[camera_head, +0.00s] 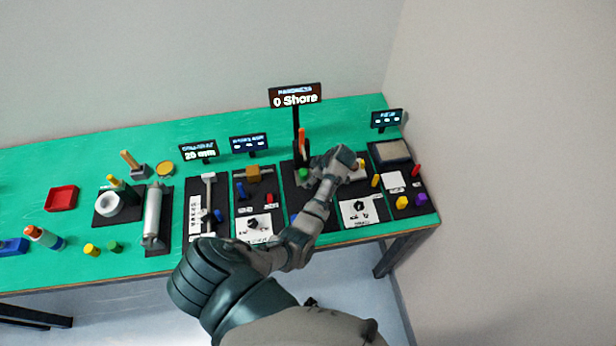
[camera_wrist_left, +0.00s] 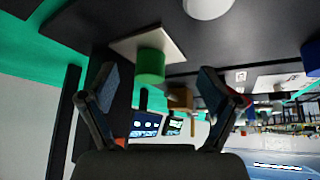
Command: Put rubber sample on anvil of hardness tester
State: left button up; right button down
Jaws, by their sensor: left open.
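The hardness tester (camera_head: 302,140) stands on a dark mat, with an orange part on it and a display reading 0 Shore (camera_head: 296,97) above. A green cylinder, seemingly the rubber sample (camera_head: 303,174), is at the tester's foot. In the left wrist view the green cylinder (camera_wrist_left: 150,66) is beside or on a pale square plate (camera_wrist_left: 160,38); I cannot tell whether they touch. My left gripper (camera_head: 326,166) is open just right of the cylinder. Its fingers (camera_wrist_left: 156,82) are spread, with the cylinder ahead between them, apart from both. The anvil is not clearly made out. My right gripper is out of view.
A brown block (camera_head: 253,172) and a small display (camera_head: 248,145) stand left of the tester. A red tray (camera_head: 62,198) is far left. Bare green table lies between the red tray and the dark mats.

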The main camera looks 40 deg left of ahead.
pick_arm(q)
jog(key=v, duration=1)
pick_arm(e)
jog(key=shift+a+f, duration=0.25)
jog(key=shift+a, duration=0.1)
pick_arm(q)
jog(key=shift+a, duration=0.2)
jog(key=shift+f, duration=0.1)
